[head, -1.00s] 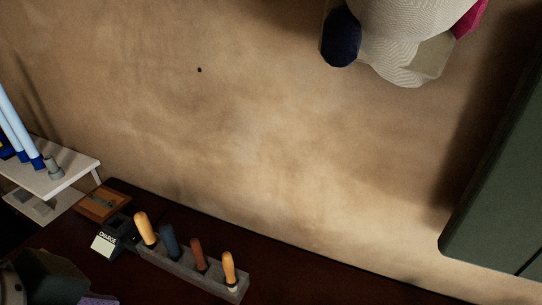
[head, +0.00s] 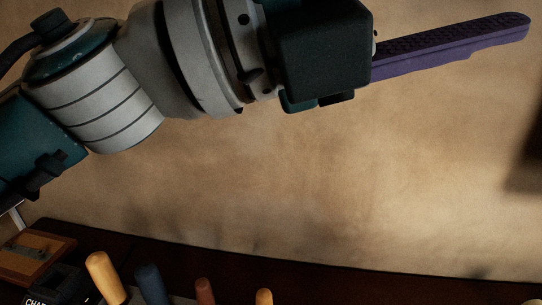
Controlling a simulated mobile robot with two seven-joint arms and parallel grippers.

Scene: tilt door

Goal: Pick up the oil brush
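My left arm crosses the top of the head view from the left. Its gripper (head: 455,46) points right, with long purple fingers seen edge-on, so one finger may hide the other. It is high above the tools, in front of the wall, and nothing shows held in it. I cannot make out which thing is the oil brush. Several handled tools stand in a row at the bottom edge: a yellow handle (head: 107,277), a dark blue handle (head: 151,284), a brown handle (head: 205,291) and an orange handle (head: 264,297). Their lower parts are cut off. My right gripper is not in view.
A dark table top (head: 200,262) runs along the bottom. A brown wooden box (head: 36,254) and a black item labelled "CHAR" (head: 62,285) sit at the lower left. The tan wall (head: 300,180) behind is bare. A pale thing is cut off at the bottom right corner.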

